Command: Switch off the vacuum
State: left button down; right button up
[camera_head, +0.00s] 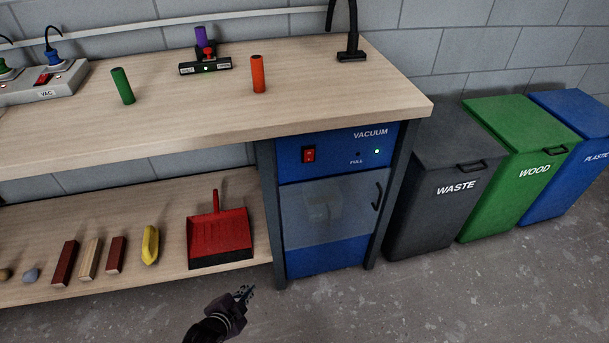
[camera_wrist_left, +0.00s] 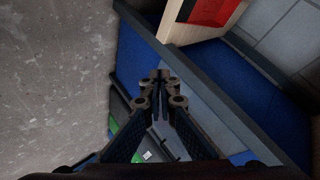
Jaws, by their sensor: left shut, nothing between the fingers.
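The vacuum (camera_head: 326,255) is a blue cabinet under the right end of the workbench, with a clear door and a dark handle. A small lamp (camera_head: 377,151) at the panel's right glows pale green; the one above "FULL" is dark. My left gripper (camera_head: 246,292) is low in front of the cabinet, above the floor, apart from the switch. It is shut and empty; its closed fingers show in the left wrist view (camera_wrist_left: 160,88), with blue cabinet surface beyond. My right gripper is not in view.
The workbench top (camera_head: 190,110) overhangs the panel. It holds green and orange cylinders and a power strip (camera_head: 48,80) with a "VAC" label. A red dustpan (camera_head: 218,235) lies on the lower shelf. Waste (camera_head: 440,205), wood and plastic bins stand to the right. The floor in front is clear.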

aim_at(312, 152)
pick_arm(q)
jog(key=w+d+r+m+t+h+b, duration=0.25)
jog(key=w+d+r+m, duration=0.2)
jog(key=w+r, duration=0.5)
jog(key=d+r+m+t+h+b, duration=0.2)
jog(key=d+r+m, duration=0.1)
jog(key=r, duration=0.7)
jog(key=d+r+m+t+h+b, duration=0.1)
jog(key=d+r+m, duration=0.3)
jog(key=r, duration=0.7)
jog(key=shift+s+d+m+t+h+b, duration=0.25)
jog(key=shift+s+m+t+h+b, duration=0.15)
jog(key=shift+h+b, duration=0.3)
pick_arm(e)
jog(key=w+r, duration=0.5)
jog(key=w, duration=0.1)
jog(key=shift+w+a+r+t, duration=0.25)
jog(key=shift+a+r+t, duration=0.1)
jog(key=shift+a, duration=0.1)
pick_arm(q)
jog(key=shift+w+f, duration=0.1)
